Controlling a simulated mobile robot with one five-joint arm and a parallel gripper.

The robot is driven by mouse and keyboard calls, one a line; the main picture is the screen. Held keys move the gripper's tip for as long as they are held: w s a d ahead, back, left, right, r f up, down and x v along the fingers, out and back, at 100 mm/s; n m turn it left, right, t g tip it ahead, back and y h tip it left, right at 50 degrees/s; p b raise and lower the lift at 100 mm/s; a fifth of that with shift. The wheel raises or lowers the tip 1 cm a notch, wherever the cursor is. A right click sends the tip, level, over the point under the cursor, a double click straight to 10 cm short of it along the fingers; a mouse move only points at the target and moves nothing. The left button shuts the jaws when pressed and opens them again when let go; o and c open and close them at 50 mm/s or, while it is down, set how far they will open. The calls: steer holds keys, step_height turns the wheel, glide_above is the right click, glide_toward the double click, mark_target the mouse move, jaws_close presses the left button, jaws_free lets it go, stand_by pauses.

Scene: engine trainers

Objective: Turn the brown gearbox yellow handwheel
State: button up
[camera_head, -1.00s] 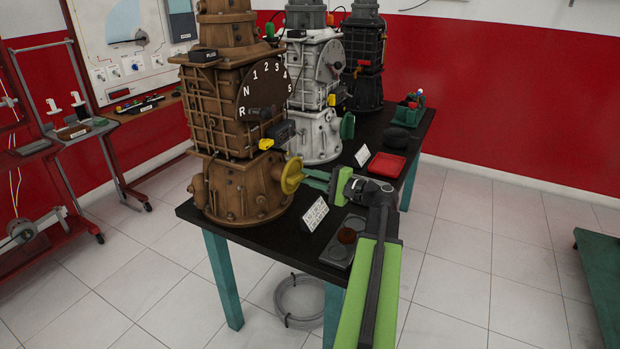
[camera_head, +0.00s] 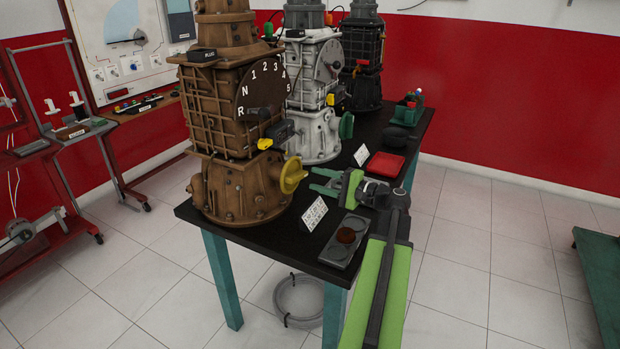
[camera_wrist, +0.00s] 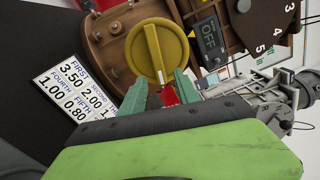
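The brown gearbox (camera_head: 232,187) stands upright on the near end of the black table. Its yellow handwheel (camera_head: 293,175) sticks out low on its right side. In the wrist view the handwheel (camera_wrist: 157,52) faces me as a round knob with a raised bar across it, running nearly up and down. My gripper (camera_head: 312,179) is open and empty, a short gap to the right of the handwheel. In the wrist view its two green fingertips (camera_wrist: 159,78) are spread below the wheel's lower rim. A small red thing shows between the fingers; I cannot tell what it is.
White (camera_head: 318,130) and black gearboxes (camera_head: 362,80) stand farther back.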

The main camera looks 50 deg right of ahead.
steer(key=v, duration=1.3)
steer(key=shift+s, duration=0.4)
steer(key=shift+f, duration=0.1)
